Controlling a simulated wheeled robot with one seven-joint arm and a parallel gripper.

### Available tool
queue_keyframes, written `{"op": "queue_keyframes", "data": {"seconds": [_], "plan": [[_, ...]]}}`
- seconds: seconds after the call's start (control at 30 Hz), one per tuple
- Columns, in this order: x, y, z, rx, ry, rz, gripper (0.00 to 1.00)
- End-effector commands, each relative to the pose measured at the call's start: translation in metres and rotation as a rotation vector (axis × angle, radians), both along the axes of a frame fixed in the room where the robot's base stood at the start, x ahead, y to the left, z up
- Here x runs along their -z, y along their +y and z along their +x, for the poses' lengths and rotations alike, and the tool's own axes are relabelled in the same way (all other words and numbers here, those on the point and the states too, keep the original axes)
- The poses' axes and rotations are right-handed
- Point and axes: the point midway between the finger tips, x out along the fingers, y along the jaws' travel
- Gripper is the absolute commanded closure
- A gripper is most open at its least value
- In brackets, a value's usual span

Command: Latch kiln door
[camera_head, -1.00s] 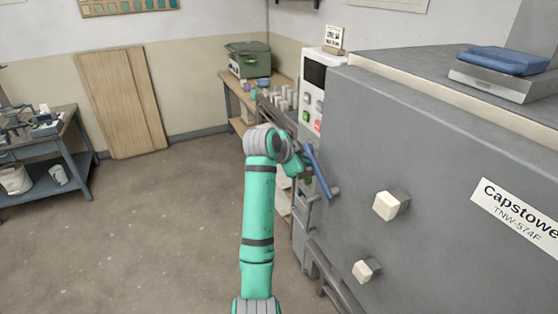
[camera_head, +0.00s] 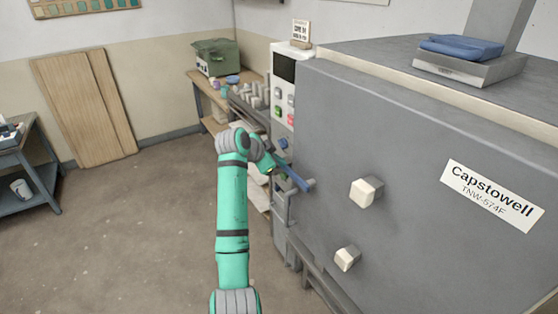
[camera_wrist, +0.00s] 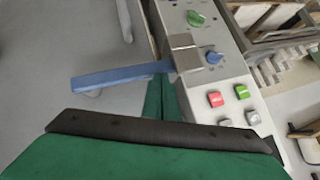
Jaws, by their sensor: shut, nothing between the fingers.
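The kiln door (camera_head: 400,190) is a large grey panel with a Capstowell label. It looks closed, but the seam at its latch edge is too small to judge. A blue latch lever (camera_head: 295,177) sits at its left edge, tilted. In the wrist view the blue lever (camera_wrist: 115,77) runs left from a grey metal bracket (camera_wrist: 186,52). My gripper (camera_head: 268,166) is at the lever's left end. In the wrist view its green fingers (camera_wrist: 163,88) are shut and empty, right beside or touching the lever; I cannot tell which.
The control panel (camera_head: 285,95) with coloured buttons stands just beyond the lever. Two pale knobs (camera_head: 366,191) stick out of the door. A wooden bench (camera_head: 212,97) stands behind.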

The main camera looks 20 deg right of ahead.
Motion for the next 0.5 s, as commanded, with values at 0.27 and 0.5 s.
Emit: {"op": "queue_keyframes", "data": {"seconds": [0.27,0.5], "plan": [[0.004,-0.001,-0.001,0.002,0.005,0.003,1.00],[-0.009,-0.001,0.000,0.002,0.001,0.003,1.00]]}}
